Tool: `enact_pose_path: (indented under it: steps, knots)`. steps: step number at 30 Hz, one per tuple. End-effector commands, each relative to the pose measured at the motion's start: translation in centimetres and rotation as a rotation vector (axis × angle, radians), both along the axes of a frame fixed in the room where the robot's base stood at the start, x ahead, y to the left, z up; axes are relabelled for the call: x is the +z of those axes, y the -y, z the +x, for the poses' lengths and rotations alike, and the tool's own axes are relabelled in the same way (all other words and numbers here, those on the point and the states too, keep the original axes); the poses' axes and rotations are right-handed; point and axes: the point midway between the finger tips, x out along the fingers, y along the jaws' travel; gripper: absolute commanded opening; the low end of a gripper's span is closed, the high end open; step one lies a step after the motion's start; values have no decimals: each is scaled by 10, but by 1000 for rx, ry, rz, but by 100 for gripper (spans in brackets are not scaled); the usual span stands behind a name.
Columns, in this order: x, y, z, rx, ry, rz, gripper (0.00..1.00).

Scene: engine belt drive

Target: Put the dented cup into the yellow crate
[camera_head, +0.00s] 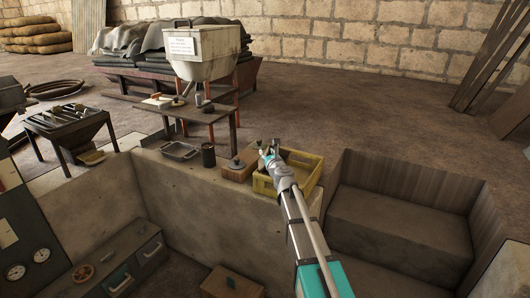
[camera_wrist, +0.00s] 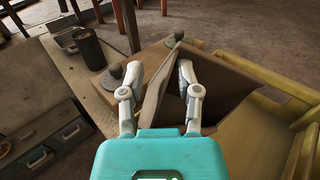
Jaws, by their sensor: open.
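The yellow crate (camera_head: 309,178) stands on the wall top beneath and beside my gripper (camera_head: 269,150). Its yellow rim (camera_wrist: 262,76) fills the right of the wrist view. My gripper is open, its two fingers apart, and seems empty. I cannot tell which vessel is the dented cup. A dark cylindrical cup (camera_head: 208,155) stands upright left of the wooden box; it also shows in the wrist view (camera_wrist: 88,48), left of my fingers.
A wooden box (camera_head: 237,172) with a small grey object (camera_head: 236,161) on top sits left of the crate. A shallow metal tray (camera_head: 180,151) lies farther left. The bench (camera_head: 215,112) stands behind. A brown box-like form (camera_wrist: 219,88) lies below my fingers.

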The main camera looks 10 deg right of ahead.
Motion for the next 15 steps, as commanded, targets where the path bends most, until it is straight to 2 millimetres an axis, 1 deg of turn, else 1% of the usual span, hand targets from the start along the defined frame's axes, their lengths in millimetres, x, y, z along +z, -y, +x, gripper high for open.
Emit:
enact_pose_path:
  steps: [1,15]
  knots:
    - [0,1,-10,0,0,0,43]
    - [0,12,-83,1,0,0,43]
